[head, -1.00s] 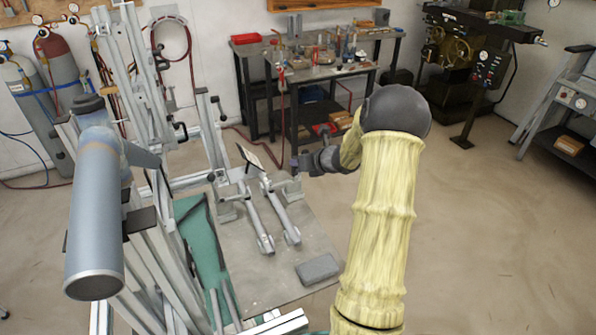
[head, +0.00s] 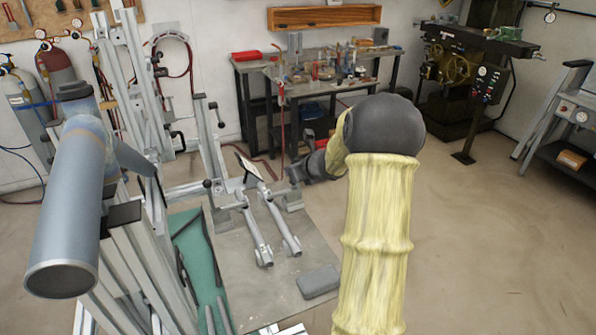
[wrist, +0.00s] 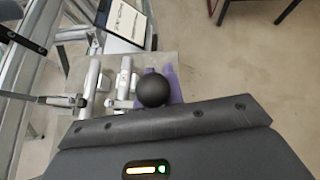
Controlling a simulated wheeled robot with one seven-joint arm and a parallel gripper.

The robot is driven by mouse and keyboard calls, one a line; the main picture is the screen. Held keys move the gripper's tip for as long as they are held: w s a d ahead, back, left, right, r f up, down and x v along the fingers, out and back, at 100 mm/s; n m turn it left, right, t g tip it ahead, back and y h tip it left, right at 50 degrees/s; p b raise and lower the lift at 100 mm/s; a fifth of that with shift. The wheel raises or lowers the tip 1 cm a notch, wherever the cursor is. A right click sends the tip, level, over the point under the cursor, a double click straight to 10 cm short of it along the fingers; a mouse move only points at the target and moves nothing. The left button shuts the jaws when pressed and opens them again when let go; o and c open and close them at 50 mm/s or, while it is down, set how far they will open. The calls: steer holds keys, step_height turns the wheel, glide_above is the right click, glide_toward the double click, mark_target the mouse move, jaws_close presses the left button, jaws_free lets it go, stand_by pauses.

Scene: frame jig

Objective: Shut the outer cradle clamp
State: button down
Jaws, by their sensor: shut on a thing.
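My gripper (head: 294,174) is at the far right of the jig in the head view, just above a grey block (head: 292,198) beside two silver tubes (head: 256,230). In the wrist view a round black knob (wrist: 153,90) sits right at the front of my gripper, with a purple finger (wrist: 173,82) partly visible behind it. My gripper is shut on this knob, which looks like the clamp's handle end. The knob hides much of the fingers. Whether the clamp's jaw is closed cannot be seen. A second black-ended handle (wrist: 78,101) lies to the left.
A large blue-grey tube (head: 70,210) and upright aluminium rails (head: 140,90) stand on the left. A tilted panel (wrist: 126,22) rises behind the silver tubes. A grey pad (head: 318,282) lies on the plate (head: 245,300). The floor to the right is clear.

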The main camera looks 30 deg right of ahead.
steer(key=c, duration=1.7)
jaws_free()
steer(key=shift+s+f, duration=0.3)
steer(key=shift+f, duration=0.05)
steer(key=shift+o, duration=1)
steer(key=shift+a+r, duration=0.1)
steer(key=shift+r, duration=0.05)
steer(key=shift+r, duration=0.1)
steer(key=shift+s+d+r, duration=0.2)
steer(key=shift+s+r, duration=0.15)
steer(key=a+p+v, duration=0.1)
steer(key=v, duration=1.5)
steer(key=shift+d, duration=0.25)
